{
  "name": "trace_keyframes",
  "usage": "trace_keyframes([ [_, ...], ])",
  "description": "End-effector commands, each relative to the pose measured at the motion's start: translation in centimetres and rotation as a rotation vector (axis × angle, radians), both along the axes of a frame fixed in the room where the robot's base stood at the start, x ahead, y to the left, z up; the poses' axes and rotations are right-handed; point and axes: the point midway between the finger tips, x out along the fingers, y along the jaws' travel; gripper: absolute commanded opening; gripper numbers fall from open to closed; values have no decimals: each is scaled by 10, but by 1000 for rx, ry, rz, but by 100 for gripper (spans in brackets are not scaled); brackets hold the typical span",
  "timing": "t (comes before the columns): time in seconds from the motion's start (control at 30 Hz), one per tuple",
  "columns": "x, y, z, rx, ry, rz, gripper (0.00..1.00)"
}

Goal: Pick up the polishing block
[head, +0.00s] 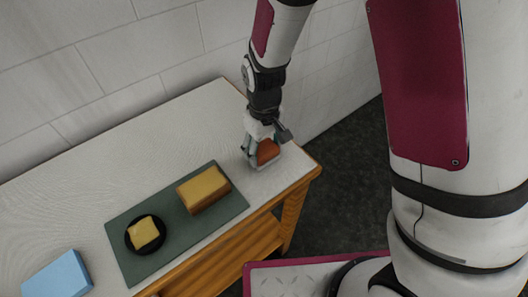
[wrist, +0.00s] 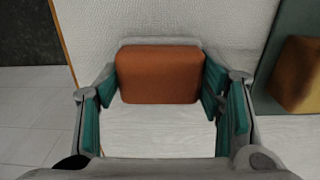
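An orange-brown block (head: 268,151) with rounded edges is at the right end of the table; I take it as the polishing block, though no label shows. It also fills the middle of the wrist view (wrist: 160,74). My gripper (head: 262,155) is low over the table end, with its teal-padded fingers on both sides of this block. In the wrist view the fingertips (wrist: 160,88) are close against the block's left and right sides. Whether they press on it or leave a small gap, I cannot tell. The block seems to rest at table height.
A dark green mat (head: 222,216) lies left of my gripper. It bears a yellow-tan block (head: 203,189) and a black round dish (head: 131,243) with a small yellow piece (head: 143,232). A light blue block (head: 58,277) lies farther left. The wall (head: 110,60) runs behind the table (head: 130,165).

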Motion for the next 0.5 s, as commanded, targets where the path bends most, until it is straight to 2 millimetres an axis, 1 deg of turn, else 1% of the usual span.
trace_keyframes([
  [0.03,0,0,0,0,0,0,40],
  [0.07,0,0,0,0,0,0,33],
  [0.13,0,0,0,0,0,0,33],
  [0.17,0,0,0,0,0,0,28],
  [0.37,0,0,0,0,0,0,28],
  [0.5,1,0,4,1,-2,0,28],
])
